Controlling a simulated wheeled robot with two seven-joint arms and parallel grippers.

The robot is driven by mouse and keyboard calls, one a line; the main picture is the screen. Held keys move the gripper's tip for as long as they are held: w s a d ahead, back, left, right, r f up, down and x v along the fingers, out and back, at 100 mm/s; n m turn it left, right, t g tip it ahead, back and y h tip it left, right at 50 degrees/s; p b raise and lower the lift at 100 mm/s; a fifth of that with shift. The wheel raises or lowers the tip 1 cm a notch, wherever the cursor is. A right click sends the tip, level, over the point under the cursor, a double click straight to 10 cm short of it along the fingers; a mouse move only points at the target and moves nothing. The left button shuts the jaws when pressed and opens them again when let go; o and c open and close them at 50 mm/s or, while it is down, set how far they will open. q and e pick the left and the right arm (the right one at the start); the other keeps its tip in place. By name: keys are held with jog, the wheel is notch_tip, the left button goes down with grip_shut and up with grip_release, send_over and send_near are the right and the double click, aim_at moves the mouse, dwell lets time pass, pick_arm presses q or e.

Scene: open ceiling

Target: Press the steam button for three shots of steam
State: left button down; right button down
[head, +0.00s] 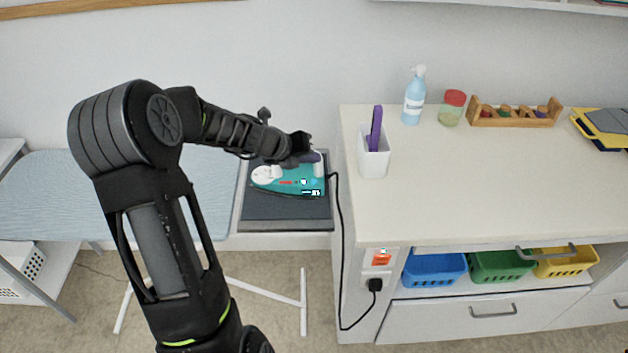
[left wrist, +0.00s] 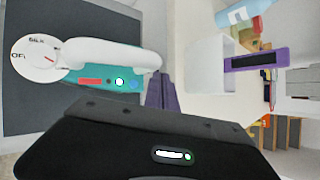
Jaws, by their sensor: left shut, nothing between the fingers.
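A teal steam iron (head: 288,181) with a white handle and a white dial lies on a dark rest pad (head: 262,212). In the left wrist view the iron's dial (left wrist: 38,58) and handle (left wrist: 115,56) show large. Beside the handle are a red strip (left wrist: 90,81), a lit green-white spot (left wrist: 119,82) and a blue spot (left wrist: 134,85). I cannot tell for sure which is the steam button. My left gripper (head: 311,156) is shut and empty at the handle's rear end; its purple fingers (left wrist: 160,92) show close to the iron. Contact is unclear. My right gripper is out of view.
A light blue ironing board (head: 60,190) is on the left. On the right, a counter (head: 480,190) holds a white cup (head: 374,165) with a purple item, a spray bottle (head: 413,100) and a jar (head: 452,108). The black cord (head: 341,250) hangs to an outlet (head: 377,283).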

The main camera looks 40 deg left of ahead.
pick_arm(q)
jog(key=shift+r, duration=0.1)
dwell(0.6)
jog(key=shift+r+b, duration=1.05)
jog(key=shift+r, duration=0.8)
jog(key=shift+f, duration=0.15)
jog(key=b, duration=0.8)
send_over(314, 182)
jog(key=f, duration=0.6)
jog(key=shift+s+a+f, duration=0.25)
jog(key=shift+s+f, duration=0.05)
jog(key=shift+f, duration=0.95)
jog(key=shift+f, duration=0.2)
jog(key=shift+f, duration=0.25)
